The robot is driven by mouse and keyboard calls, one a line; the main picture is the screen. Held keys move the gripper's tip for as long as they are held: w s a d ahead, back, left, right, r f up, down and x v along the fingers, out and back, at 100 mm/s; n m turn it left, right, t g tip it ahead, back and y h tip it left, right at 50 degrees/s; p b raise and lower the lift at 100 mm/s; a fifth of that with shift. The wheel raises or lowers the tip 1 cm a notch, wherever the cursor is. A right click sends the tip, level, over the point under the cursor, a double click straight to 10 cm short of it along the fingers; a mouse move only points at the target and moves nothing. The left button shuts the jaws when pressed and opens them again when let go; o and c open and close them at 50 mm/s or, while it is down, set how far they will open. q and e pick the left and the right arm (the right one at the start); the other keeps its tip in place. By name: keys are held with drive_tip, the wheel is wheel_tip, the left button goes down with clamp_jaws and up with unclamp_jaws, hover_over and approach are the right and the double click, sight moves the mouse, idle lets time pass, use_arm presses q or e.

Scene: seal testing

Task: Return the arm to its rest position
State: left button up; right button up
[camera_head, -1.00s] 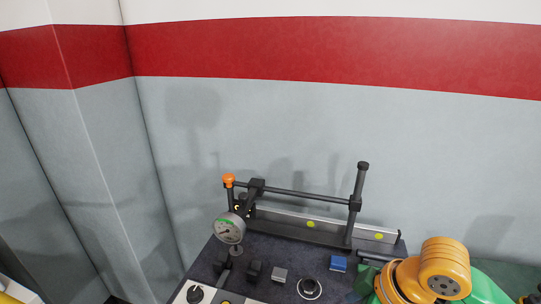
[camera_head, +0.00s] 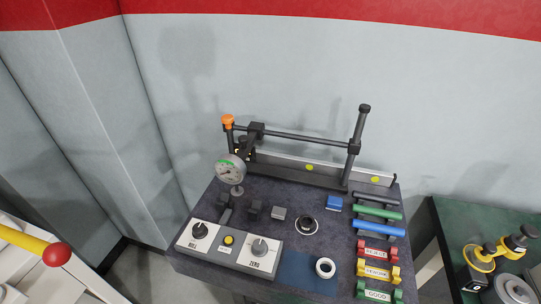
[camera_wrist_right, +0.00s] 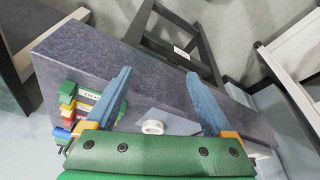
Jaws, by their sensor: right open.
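My right gripper (camera_wrist_right: 158,74) shows in the right wrist view with its two blue fingers spread apart and nothing between the tips. It hangs above the dark test bench, which lies beyond the fingers. A white ring (camera_wrist_right: 153,127) appears lower between the fingers, apart from them. It also shows in the head view (camera_head: 325,268), at the blue patch at the bench's front. The right arm is not in the head view now. My left gripper is in neither view.
The dark bench (camera_head: 265,205) carries a gauge (camera_head: 230,170), a rail frame (camera_head: 300,137), a knob panel (camera_head: 228,247) and red, yellow and green labelled holders (camera_head: 378,272). A green-topped table (camera_head: 455,220) stands right. A red ball on a yellow rod (camera_head: 57,255) is left.

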wheel_tip(320, 180, down, 22)
drive_tip(key=s+r+g+b, duration=0.1)
drive_tip(key=s+b, duration=0.1)
drive_tip(key=b, duration=0.3)
drive_tip(key=s+d+f+g+b, duration=0.1)
drive_tip(key=s+f+b, duration=0.3)
drive_tip(key=s+f, duration=0.8)
wheel_tip(320, 180, down, 3)
drive_tip(key=shift+d+f+n, duration=0.2)
drive_tip(key=shift+d+n, duration=0.1)
drive_tip(key=shift+d, duration=0.15)
